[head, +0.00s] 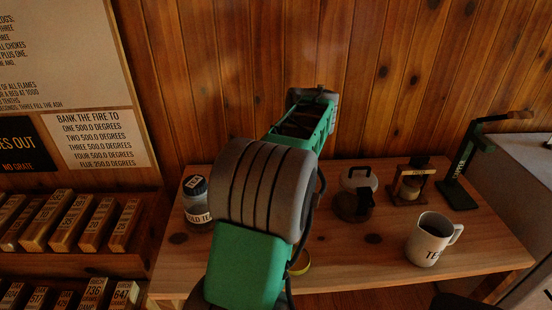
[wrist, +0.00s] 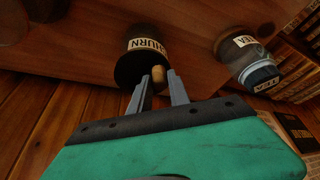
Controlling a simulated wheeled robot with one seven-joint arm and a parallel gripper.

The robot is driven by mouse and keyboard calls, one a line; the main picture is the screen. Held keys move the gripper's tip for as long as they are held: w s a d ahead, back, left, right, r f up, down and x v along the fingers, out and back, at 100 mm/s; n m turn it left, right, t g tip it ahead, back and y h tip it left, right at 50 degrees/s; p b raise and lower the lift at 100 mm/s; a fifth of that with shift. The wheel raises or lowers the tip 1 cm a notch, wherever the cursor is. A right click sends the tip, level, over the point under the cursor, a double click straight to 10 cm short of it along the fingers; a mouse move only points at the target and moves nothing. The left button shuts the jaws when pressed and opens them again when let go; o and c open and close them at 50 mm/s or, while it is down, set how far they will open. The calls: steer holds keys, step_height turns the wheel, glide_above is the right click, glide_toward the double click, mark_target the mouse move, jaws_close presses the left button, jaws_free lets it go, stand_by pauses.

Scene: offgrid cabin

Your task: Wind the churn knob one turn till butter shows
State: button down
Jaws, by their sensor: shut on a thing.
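The dark churn (wrist: 128,68), with a pale label reading CHURN, stands on the wooden table in the wrist view. Its small wooden knob (wrist: 158,74) sits on the side near my gripper. My gripper (wrist: 159,78) has a finger on each side of the knob and is shut on it. In the head view my arm covers the place where the churn stands, so the churn and my fingertips are hidden there. No butter can be seen in either view.
A labelled tea jar (head: 196,205) stands left of my arm on the table (head: 385,262). A wooden wall (head: 420,70) closes the back.

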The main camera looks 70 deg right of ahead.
steer(key=shift+s+d, duration=0.1)
steer(key=shift+r, duration=0.1)
stand_by(0.3)
steer(key=c, duration=1.2)
jaws_free()
steer(key=shift+c, duration=0.2)
steer(key=p+v, duration=0.1)
steer(key=v, duration=0.6)
steer(key=shift+s+r, duration=0.15)
steer(key=shift+r, duration=0.15)
